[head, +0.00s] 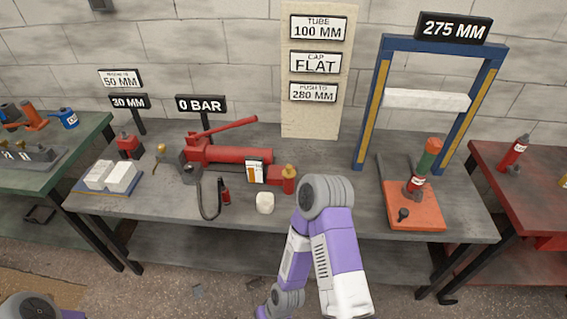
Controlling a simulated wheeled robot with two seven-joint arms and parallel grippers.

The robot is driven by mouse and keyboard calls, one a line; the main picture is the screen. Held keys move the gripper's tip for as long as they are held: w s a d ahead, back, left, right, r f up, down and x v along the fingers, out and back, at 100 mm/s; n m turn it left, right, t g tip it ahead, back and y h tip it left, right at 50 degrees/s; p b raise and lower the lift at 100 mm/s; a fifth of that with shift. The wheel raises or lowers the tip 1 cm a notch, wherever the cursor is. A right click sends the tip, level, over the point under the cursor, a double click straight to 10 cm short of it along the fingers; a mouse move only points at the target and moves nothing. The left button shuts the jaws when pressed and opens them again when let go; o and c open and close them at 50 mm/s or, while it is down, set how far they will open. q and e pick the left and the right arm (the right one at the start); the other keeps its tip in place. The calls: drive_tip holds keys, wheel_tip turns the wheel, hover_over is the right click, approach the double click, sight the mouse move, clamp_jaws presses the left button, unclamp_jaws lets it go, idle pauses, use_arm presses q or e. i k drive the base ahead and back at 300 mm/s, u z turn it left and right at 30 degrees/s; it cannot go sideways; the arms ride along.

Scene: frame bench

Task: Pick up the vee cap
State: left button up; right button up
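I cannot make out for certain which piece is the vee cap. Small dark grey pieces with pale marks (37,153) sit on a dark plate at the left side table, and they may be caps, but they are too small to read. A white rounded piece (265,202) stands at the front edge of the main bench, beside the red pump. Neither gripper shows. A purple and grey arm of mine rises at the bottom middle and bends back down out of the picture. Only a bit of my other arm shows at the bottom left.
The grey bench (340,200) holds a red hand pump (225,155), white blocks on a tray (110,176), and a blue press frame (374,98) with an orange base (425,217) and a red cylinder (416,184). A sign board (316,120) reads cap flat. Another table (488,162) stands right.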

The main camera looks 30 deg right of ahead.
sight(434, 145)
drive_tip(key=z, duration=2.5)
drive_tip(key=i, duration=0.15)
drive_tip(key=u, duration=0.35)
